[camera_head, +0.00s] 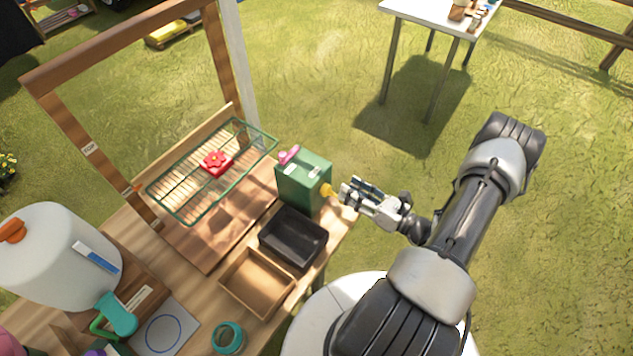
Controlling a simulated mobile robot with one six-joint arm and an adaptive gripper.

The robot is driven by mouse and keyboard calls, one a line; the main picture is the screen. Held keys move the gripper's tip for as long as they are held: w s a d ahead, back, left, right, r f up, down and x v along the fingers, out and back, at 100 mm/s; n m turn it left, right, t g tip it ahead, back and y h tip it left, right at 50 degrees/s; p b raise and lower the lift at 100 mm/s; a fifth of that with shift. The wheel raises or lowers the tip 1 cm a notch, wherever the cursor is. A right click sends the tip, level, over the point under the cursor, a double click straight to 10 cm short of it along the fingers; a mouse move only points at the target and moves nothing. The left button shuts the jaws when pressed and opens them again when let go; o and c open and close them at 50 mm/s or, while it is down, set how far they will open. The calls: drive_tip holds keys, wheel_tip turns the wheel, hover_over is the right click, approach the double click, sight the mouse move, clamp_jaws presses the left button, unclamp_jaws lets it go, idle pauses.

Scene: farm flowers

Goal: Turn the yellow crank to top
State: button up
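The yellow crank (327,190) is a small knob-like part on the right side of a green box (304,186) at the table's right edge. A pink part sits on top of the box. My gripper (347,187) is just right of the crank, its fingers pointing left toward it. The two fingers look apart, with a gap between them, and nothing shows held. I cannot tell whether a fingertip touches the crank. The crank's exact angle is too small to make out.
A black tray (294,238) and a wooden tray (257,283) stand in front of the box. A green wire rack (182,205) with a red flower block (215,163) is to the left. A white tank (58,255) stands far left.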

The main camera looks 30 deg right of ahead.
drive_tip(key=s+d+r+n+p, duration=0.1)
drive_tip(key=s+d+r+n, duration=0.15)
drive_tip(key=s, duration=0.55)
drive_tip(key=s+d+r+n+p, duration=0.1)
drive_tip(key=s+d+n+p, duration=0.2)
drive_tip(key=s, duration=0.5)
drive_tip(key=w+a+r+n+g+y+b, duration=0.3)
drive_tip(key=w+a+r+n+g+y, duration=0.2)
drive_tip(key=w+a+r+n+g, duration=0.6)
drive_tip(key=s+a+r+n+g+h, duration=0.1)
drive_tip(key=a+r+n+g+h, duration=0.2)
drive_tip(key=a+r+n, duration=0.6)
drive_tip(key=a+n+g+b, duration=0.1)
drive_tip(key=a+g, duration=0.1)
drive_tip(key=shift+s+a+r+h, duration=0.25)
drive_tip(key=shift+a+r+h, duration=0.05)
drive_tip(key=shift+h, duration=0.1)
drive_tip(key=shift+n, duration=0.25)
drive_tip(key=shift+c, duration=0.4)
